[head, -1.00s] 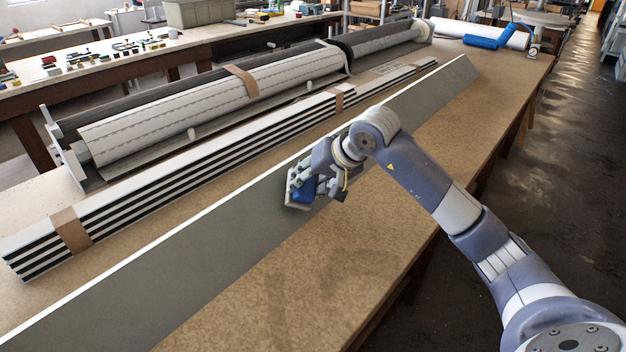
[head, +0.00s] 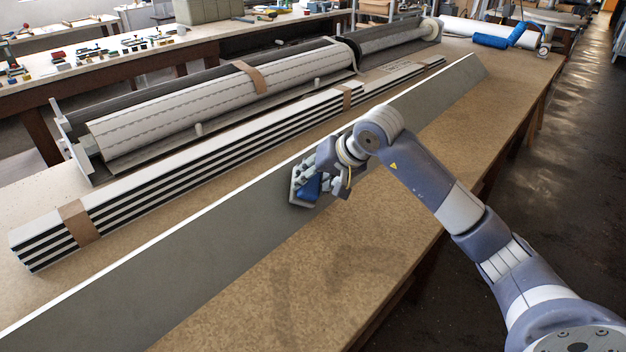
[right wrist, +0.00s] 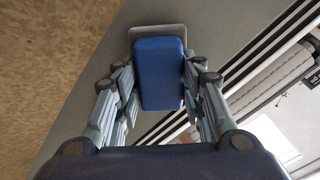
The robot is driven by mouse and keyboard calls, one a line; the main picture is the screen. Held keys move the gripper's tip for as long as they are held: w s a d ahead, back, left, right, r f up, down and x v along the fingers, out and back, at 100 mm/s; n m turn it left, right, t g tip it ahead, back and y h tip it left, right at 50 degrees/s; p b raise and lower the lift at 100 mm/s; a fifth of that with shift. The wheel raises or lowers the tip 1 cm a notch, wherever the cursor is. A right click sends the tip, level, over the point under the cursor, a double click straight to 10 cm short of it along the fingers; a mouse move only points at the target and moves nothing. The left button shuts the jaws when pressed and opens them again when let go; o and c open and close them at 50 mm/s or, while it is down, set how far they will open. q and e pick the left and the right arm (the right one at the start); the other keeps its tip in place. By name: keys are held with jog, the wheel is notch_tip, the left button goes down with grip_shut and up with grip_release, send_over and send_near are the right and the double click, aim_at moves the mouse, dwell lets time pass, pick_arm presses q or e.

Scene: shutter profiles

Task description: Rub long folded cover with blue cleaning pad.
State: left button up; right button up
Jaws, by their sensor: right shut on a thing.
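The long folded cover (head: 180,262) is a long grey panel with a white upper edge, lying diagonally along the bench. My right gripper (head: 312,186) is at the middle of its grey face. It is shut on the blue cleaning pad (head: 309,188), which has a pale grey base plate against or very close to the face. The right wrist view shows the blue pad (right wrist: 158,75) between both fingers, with the grey face behind it. Whether the plate touches the face is hard to tell. My left gripper is not in view.
Behind the cover lies a strapped stack of striped profiles (head: 150,185), then a slatted shutter roll (head: 180,120) in a frame. A blue roll (head: 490,41) lies at the far end. The bench front (head: 330,270) is bare.

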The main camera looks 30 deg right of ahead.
jog(key=shift+w+a+f+b, duration=0.15)
jog(key=shift+w+f+b, duration=0.25)
jog(key=shift+f, duration=0.15)
jog(key=shift+w+d+b, duration=0.15)
jog(key=shift+d+b, duration=0.05)
jog(key=shift+d, duration=0.3)
jog(key=shift+w+d+b, duration=0.15)
jog(key=shift+d+b, duration=0.05)
jog(key=shift+d, duration=0.3)
jog(key=shift+w+d, duration=0.25)
jog(key=shift+d, duration=0.55)
jog(key=shift+w+d+b, duration=0.25)
jog(key=shift+d, duration=0.35)
jog(key=shift+w+d+b, duration=0.2)
jog(key=shift+d, duration=0.35)
jog(key=shift+w+d+f, duration=0.1)
jog(key=shift+w+d, duration=0.1)
jog(key=shift+d, duration=0.3)
jog(key=shift+w+d, duration=0.2)
jog(key=shift+d, duration=0.25)
jog(key=shift+w+d, duration=0.35)
jog(key=shift+d, duration=0.65)
jog(key=shift+w+d, duration=0.35)
jog(key=shift+d, duration=0.6)
jog(key=shift+w+d, duration=0.35)
jog(key=shift+d, duration=0.65)
jog(key=shift+a, duration=0.1)
